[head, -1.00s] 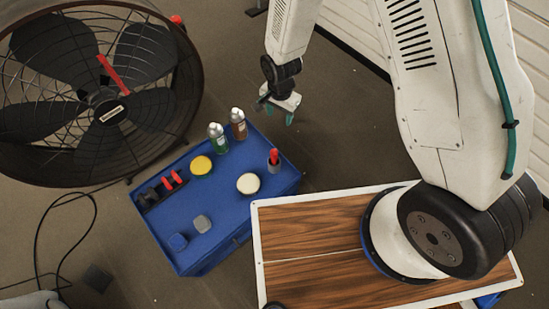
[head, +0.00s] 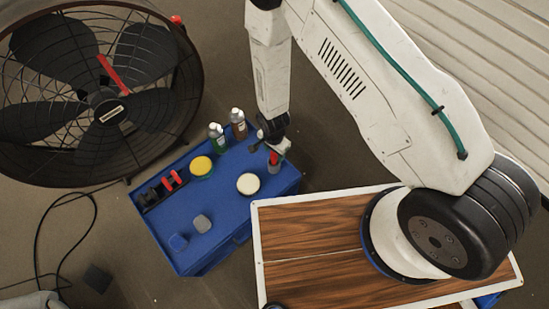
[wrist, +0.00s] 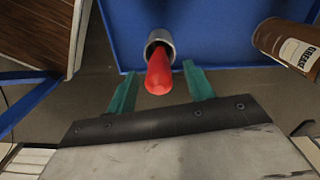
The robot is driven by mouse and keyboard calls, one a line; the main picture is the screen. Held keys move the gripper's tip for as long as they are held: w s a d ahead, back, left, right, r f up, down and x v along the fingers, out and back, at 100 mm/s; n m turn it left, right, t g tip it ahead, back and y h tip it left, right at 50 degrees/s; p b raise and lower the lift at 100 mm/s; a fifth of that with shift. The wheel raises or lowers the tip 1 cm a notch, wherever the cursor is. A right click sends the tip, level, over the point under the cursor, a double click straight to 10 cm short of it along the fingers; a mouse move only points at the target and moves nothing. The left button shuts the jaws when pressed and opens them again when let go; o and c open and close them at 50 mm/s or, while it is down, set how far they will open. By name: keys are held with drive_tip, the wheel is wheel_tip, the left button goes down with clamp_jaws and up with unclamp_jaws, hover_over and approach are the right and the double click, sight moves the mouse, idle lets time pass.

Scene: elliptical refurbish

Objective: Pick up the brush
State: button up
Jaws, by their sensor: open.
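The brush shows as a red rounded handle (wrist: 158,74) standing up out of a small grey cup (wrist: 160,40) in the wrist view; its bristles are not visible. In the head view the red handle (head: 274,158) stands at the right corner of the blue table top. My gripper (wrist: 160,88) is open, with its two green fingers on either side of the red handle's end and a gap on each side. In the head view my gripper (head: 274,150) is right at the handle and partly hides it.
The blue cart (head: 215,225) also holds a green bottle (head: 217,138), a brown bottle (head: 238,124), a yellow round pad (head: 201,166), a cream round pad (head: 248,184) and small blocks. A large fan (head: 105,110) stands at left.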

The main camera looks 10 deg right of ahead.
drive_tip(key=shift+f, duration=0.95)
drive_tip(key=shift+c, duration=0.2)
drive_tip(key=c, duration=1)
drive_tip(key=shift+c, duration=0.2)
drive_tip(key=shift+r, duration=0.1)
